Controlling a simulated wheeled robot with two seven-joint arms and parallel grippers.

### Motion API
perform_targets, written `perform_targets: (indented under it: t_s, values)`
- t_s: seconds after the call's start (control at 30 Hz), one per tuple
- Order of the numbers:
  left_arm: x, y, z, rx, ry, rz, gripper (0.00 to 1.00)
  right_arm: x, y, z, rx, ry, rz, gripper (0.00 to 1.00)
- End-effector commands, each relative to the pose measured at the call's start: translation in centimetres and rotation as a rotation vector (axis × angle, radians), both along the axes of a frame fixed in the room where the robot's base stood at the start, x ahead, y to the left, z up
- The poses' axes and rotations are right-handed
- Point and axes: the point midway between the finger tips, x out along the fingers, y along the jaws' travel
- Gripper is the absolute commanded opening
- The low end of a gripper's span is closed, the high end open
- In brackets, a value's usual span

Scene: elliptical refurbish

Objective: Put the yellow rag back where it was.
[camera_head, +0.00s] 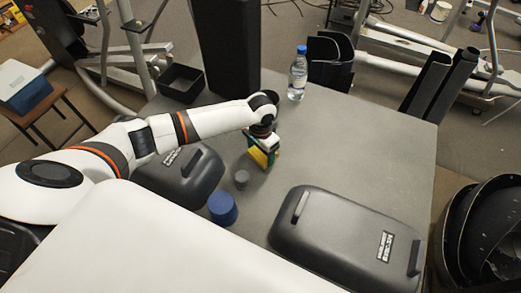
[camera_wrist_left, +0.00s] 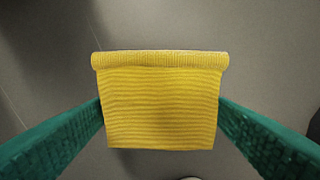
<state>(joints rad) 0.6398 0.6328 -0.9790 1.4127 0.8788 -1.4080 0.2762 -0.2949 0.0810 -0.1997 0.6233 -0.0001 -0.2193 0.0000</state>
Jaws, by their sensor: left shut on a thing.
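The yellow rag (camera_wrist_left: 160,105) is a folded, ribbed cloth between the two green fingers of my left gripper (camera_wrist_left: 160,128) in the left wrist view. The fingers press on its two sides. In the head view the left gripper (camera_head: 264,152) is over the middle of the grey table (camera_head: 340,135), and the yellow rag (camera_head: 258,157) shows at its fingers. Grey surface shows around the rag; I cannot tell whether it touches the table. My right gripper is not in view.
A small grey cylinder (camera_head: 241,179) and a blue cylinder (camera_head: 222,208) stand near the gripper. Dark cases lie at left (camera_head: 180,178) and front right (camera_head: 345,240). A water bottle (camera_head: 298,75) and a black tray (camera_head: 181,83) stand at the back. The table's right side is clear.

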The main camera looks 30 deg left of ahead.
Motion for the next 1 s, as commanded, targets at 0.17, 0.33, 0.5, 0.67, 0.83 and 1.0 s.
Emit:
perform_targets:
  t_s: [0.17, 0.33, 0.5, 0.67, 0.83, 1.0]
  values:
    - [0.0, 0.0, -0.2, -0.001, 0.0, 0.001, 0.81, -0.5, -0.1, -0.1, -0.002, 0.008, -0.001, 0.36]
    - [0.0, 0.0, -0.2, 0.0, 0.0, 0.001, 0.98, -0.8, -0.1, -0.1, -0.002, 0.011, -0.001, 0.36]
    - [0.0, 0.0, -0.2, 0.0, 0.0, 0.001, 0.98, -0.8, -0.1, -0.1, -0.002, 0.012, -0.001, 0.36]
    - [0.0, 0.0, 0.6, 0.0, -0.001, 0.001, 0.98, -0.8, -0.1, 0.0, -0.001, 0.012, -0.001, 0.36]
    - [0.1, 0.0, 3.6, -0.001, -0.003, 0.001, 0.98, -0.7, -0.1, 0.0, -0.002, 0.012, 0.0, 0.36]
    - [0.1, 0.0, 7.4, -0.001, -0.003, 0.001, 0.98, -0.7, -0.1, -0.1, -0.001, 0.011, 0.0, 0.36]
